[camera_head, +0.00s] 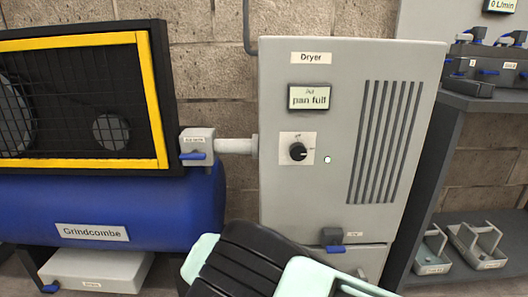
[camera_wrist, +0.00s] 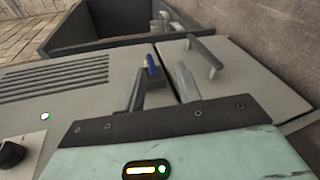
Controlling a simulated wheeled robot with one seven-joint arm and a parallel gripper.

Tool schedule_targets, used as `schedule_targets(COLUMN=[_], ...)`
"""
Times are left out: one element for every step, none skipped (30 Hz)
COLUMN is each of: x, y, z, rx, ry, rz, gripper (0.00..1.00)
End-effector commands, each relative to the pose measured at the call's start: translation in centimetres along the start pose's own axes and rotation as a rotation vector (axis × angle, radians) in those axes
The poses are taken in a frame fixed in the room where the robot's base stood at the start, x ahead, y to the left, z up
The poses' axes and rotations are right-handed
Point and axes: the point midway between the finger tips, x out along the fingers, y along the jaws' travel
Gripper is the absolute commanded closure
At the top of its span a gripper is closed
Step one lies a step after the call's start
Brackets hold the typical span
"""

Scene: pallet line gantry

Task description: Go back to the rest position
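My gripper (camera_wrist: 160,75) shows in the wrist view with its two grey fingers apart and nothing held between them. Beyond the fingertips, a small blue lever (camera_wrist: 152,65) shows in the gap, on the front of the grey dryer; I cannot tell whether a finger touches it. In the head view my pale green and black arm covers the bottom middle, and my fingertips cannot be made out. The dryer (camera_head: 340,190) stands upright behind it, with the blue lever (camera_head: 335,249) low on its front.
The dryer carries a display (camera_head: 310,98) reading "pan full" and a black knob (camera_head: 298,151). A blue compressor tank (camera_head: 90,205) with a yellow-framed guard stands left, joined by a pipe (camera_head: 236,146). A dark shelf (camera_head: 490,103) with valves above and grey trays (camera_head: 478,245) below stands right.

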Motion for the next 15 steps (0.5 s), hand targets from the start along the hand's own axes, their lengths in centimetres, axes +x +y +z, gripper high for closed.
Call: schedule_targets(x=[0.5, 0.8, 0.9, 0.9, 0.9, 0.8, 0.7, 0.5, 0.2, -0.1, -0.4, -0.9, -1.2, -1.6, -2.0], y=[1.2, 1.6, 2.1, 2.4, 2.8, 3.3, 3.7, 4.2, 4.8, 5.3, 5.8, 6.5, 7.1, 7.7, 8.4], z=[0.8, 1.4, 2.2, 2.8, 3.5, 4.4, 5.0, 5.8, 6.8, 7.5, 8.3, 9.3, 10.1, 10.9, 12.1], rx=[-0.031, -0.053, -0.081, -0.101, -0.120, -0.144, -0.161, -0.176, -0.195, -0.210, -0.222, -0.236, -0.248, -0.257, -0.267], ry=[-0.042, -0.060, -0.080, -0.093, -0.103, -0.113, -0.116, -0.119, -0.119, -0.116, -0.111, -0.100, -0.092, -0.081, -0.063], rz=[-0.096, -0.152, -0.225, -0.281, -0.334, -0.406, -0.459, -0.512, -0.580, -0.629, -0.679, -0.742, -0.788, -0.831, -0.889], gripper=[0.66, 0.66, 0.66, 0.66, 0.66, 0.66, 0.66, 0.66, 0.66, 0.66, 0.66, 0.66, 0.66, 0.66, 0.66])
